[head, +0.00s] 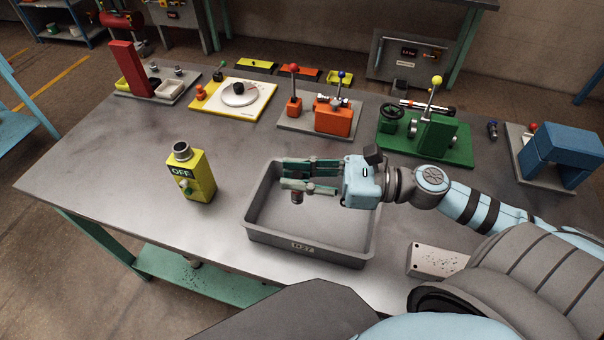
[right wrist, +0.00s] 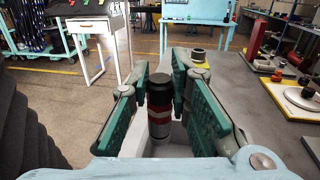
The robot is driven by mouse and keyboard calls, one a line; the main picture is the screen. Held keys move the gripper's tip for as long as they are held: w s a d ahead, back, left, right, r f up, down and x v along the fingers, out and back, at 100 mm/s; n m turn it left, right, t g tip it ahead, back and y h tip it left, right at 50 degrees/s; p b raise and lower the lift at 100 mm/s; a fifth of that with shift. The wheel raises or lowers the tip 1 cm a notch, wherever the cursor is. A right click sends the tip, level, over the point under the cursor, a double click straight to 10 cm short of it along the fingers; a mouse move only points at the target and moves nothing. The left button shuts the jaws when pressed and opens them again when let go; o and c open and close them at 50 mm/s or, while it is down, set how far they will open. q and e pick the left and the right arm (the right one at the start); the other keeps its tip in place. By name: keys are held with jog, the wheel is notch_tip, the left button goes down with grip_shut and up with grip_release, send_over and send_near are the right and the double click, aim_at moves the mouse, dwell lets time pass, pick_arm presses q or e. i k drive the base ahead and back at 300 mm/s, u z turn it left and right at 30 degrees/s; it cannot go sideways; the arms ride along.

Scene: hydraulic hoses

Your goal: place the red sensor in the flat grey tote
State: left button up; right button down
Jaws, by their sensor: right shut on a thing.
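The flat grey tote (head: 264,231) sits near the front edge of the table, with a label on its front wall. My right gripper (head: 288,178) is over the left part of the tote, its fingers pointing left. It is shut on the red sensor, a dark cylinder with red bands that stands upright between the fingers in the right wrist view (right wrist: 159,112). In the head view only a small reddish-dark end of the sensor (head: 297,197) shows below the fingers. Whether it touches the tote floor I cannot tell. My left gripper is not in view.
A yellow OFF box (head: 197,178) stands left of the tote. Behind are an orange fixture (head: 333,117), a green fixture (head: 436,138), a blue bridge block (head: 560,155) and a small dark-blue cylinder (head: 492,129). The table's left front is clear.

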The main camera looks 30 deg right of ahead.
aim_at(322, 233)
jog(key=u, duration=1.95)
jog(key=i, duration=1.85)
jog(key=z, duration=4.1)
jog(key=i, duration=0.5)
jog(key=z, duration=0.05)
